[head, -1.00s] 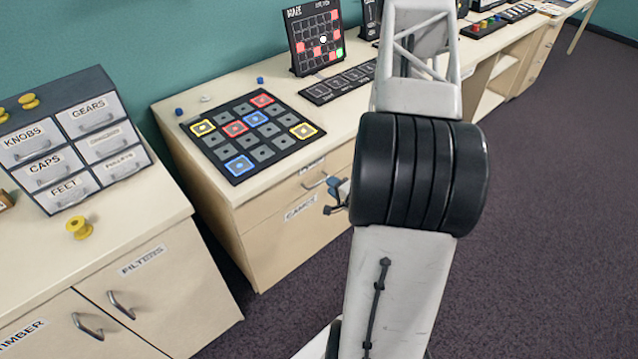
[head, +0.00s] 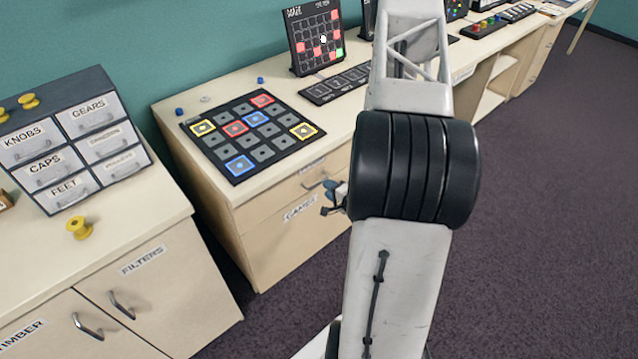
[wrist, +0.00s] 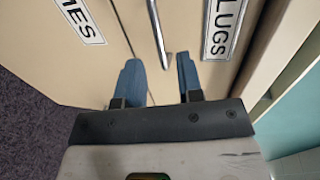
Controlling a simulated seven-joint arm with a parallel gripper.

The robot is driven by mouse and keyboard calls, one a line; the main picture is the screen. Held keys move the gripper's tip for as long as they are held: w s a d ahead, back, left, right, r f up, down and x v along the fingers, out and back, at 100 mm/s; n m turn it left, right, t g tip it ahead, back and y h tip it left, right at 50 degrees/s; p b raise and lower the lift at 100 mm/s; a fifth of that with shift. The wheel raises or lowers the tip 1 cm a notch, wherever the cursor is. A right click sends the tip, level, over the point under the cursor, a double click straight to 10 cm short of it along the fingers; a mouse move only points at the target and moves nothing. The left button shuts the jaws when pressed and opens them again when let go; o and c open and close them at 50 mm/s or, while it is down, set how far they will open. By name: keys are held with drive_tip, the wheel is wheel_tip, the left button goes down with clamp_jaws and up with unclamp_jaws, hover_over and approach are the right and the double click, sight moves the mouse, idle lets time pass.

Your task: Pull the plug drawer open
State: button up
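The plug drawer (head: 264,207) is the upper front of the cream cabinet under the button board, and it looks flush. Its label, partly cut off as "LUGS" (wrist: 222,28), shows in the wrist view. Its metal bar handle (wrist: 157,35) also shows in the head view (head: 311,185). My gripper (wrist: 160,74) is open, with two blue fingers pointing at the drawer front. The handle lies in line with the gap between the fingers, just ahead of the tips. I cannot tell whether the handle reaches between them. In the head view my gripper (head: 333,198) is partly hidden by my arm.
The games drawer (head: 275,248) is directly below. The button board (head: 212,150) lies on the cabinet top. A cabinet with filters and timber doors (head: 185,285) stands at the left, with a small drawer unit (head: 85,75) on it. The dark floor at right is clear.

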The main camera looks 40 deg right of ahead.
sight(319, 182)
drive_tip(key=shift+x, duration=2.95)
drive_tip(key=shift+c, duration=0.5)
clamp_jaws()
